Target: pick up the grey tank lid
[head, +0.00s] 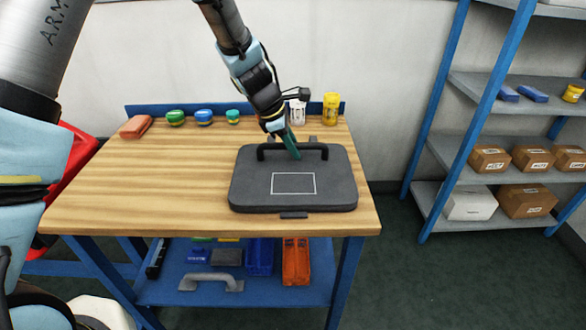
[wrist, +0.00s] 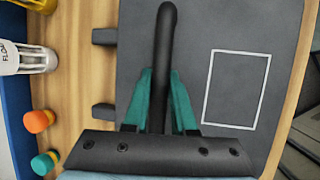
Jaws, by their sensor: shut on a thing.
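The grey tank lid (head: 250,191) lies flat on the wooden workbench, near its right end. It is a dark grey slab with a white rectangle outline and a black bar handle (head: 312,148) along its back edge. My gripper (head: 293,152) reaches down from above, and its green fingers are at the handle. In the wrist view the lid (wrist: 190,35) fills the middle and right. There the green fingers of my gripper (wrist: 159,100) stand on either side of the black handle (wrist: 165,45), shut on it. The lid appears to rest on the bench.
Several small round containers (head: 204,117), a reddish-brown block (head: 135,127), a white container (head: 297,112) and a yellow one (head: 331,108) line the bench's back edge. The left part of the wooden bench top (head: 170,180) is clear. A blue-framed shelf (head: 480,147) with boxes stands at right.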

